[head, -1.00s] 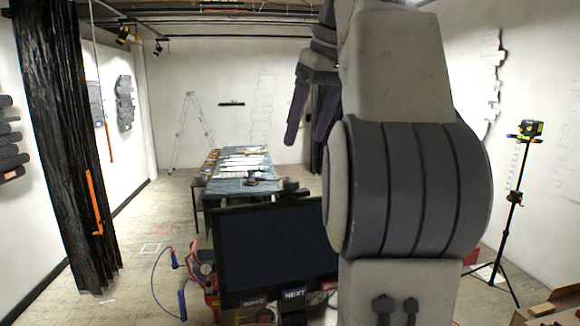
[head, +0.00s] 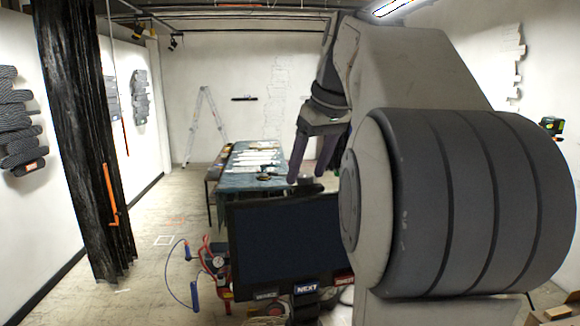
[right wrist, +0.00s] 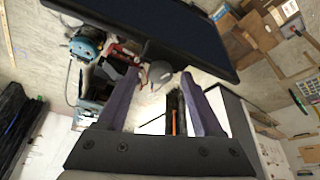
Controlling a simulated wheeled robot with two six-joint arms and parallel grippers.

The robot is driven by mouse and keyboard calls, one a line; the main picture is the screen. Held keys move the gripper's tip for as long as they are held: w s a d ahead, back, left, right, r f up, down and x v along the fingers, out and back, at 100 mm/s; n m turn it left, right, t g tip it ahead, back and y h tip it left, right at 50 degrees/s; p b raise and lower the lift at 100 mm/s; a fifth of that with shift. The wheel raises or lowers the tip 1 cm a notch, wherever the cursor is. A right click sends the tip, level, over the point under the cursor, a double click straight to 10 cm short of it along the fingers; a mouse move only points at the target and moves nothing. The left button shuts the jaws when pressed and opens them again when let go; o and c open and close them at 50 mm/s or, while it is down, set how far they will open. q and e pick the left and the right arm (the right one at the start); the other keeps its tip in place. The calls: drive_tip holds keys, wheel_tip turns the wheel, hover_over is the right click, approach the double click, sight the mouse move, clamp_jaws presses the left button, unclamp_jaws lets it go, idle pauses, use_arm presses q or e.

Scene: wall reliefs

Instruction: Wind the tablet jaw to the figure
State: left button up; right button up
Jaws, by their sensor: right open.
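A dark flat screen (head: 285,245), which looks like the tablet, stands low in the middle of the head view. It also crosses the top of the right wrist view (right wrist: 170,30). My right gripper (head: 308,178) is open, its two purple fingers pointing down just above the screen's upper edge in the picture. In the right wrist view the fingers (right wrist: 160,72) are spread, with a rounded grey part (right wrist: 160,75) showing between the tips. I cannot tell whether they touch it. I cannot make out the jaw or a figure on it. My arm hides the screen's right side. My left gripper is out of view.
A cloth-covered table (head: 252,182) stands behind the screen. A red compressor (head: 215,262) with a blue hose is left of it. A black curtain (head: 85,140) with an orange crank (head: 112,195) hangs at left. Dark reliefs (head: 18,130) line the left wall.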

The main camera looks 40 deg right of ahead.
clamp_jaws()
drive_tip(key=m, duration=0.2)
drive_tip(key=m+h, duration=0.1)
drive_tip(key=m, duration=0.1)
drive_tip(key=m+h, duration=0.1)
drive_tip(key=shift+a+m+g, duration=0.3)
drive_tip(key=shift+m, duration=0.1)
drive_tip(key=m, duration=0.1)
drive_tip(key=m+g+h, duration=0.1)
drive_tip(key=m, duration=0.3)
drive_tip(key=shift+w+a+g+h, duration=0.15)
drive_tip(key=shift+w+g+h, duration=0.1)
drive_tip(key=shift+g+h, duration=0.05)
drive_tip(key=m+g, duration=0.1)
drive_tip(key=m, duration=0.2)
drive_tip(key=m+g, duration=0.1)
drive_tip(key=m, duration=0.1)
drive_tip(key=shift+w+m+h, duration=0.2)
drive_tip(key=shift+m+h, duration=0.2)
drive_tip(key=m+g, duration=0.1)
drive_tip(key=m, duration=0.2)
drive_tip(key=m+g, duration=0.1)
drive_tip(key=m, duration=0.2)
drive_tip(key=shift+w+y, duration=0.2)
drive_tip(key=shift+y, duration=0.1)
